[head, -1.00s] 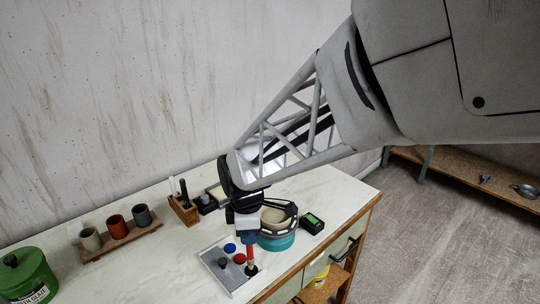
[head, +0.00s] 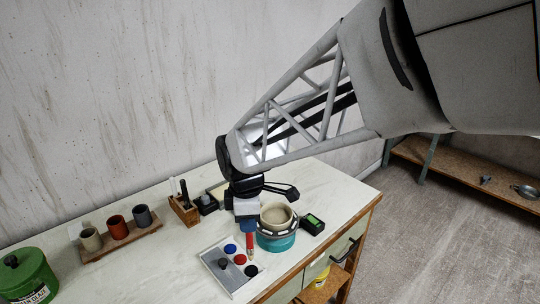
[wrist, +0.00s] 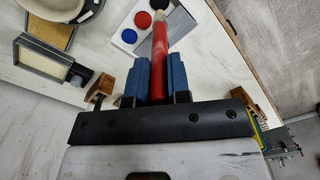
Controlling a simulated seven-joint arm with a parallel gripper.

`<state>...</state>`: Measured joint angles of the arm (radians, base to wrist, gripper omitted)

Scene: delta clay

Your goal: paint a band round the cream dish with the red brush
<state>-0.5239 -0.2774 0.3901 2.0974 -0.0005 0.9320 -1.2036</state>
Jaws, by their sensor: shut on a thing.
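The cream dish (head: 285,222) sits on a round teal stand (head: 277,243) near the front of the bench in the head view. My gripper (wrist: 158,75) is shut on the red brush (wrist: 160,48), between its blue fingers. In the head view the red brush (head: 250,242) hangs tip down, left of the dish and apart from it. Its tip is over the right part of the white paint palette (head: 215,258); whether it touches, or carries paint, I cannot tell. The palette has blue (head: 230,249), red (head: 240,259) and black (head: 251,271) spots.
A small black-and-green device (head: 313,224) stands close to the right of the stand. A wooden holder (head: 184,211) is behind the palette. Several cups stand on a wooden board (head: 122,243) at left, with a green tin (head: 28,278) beyond. The bench between board and palette is clear.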

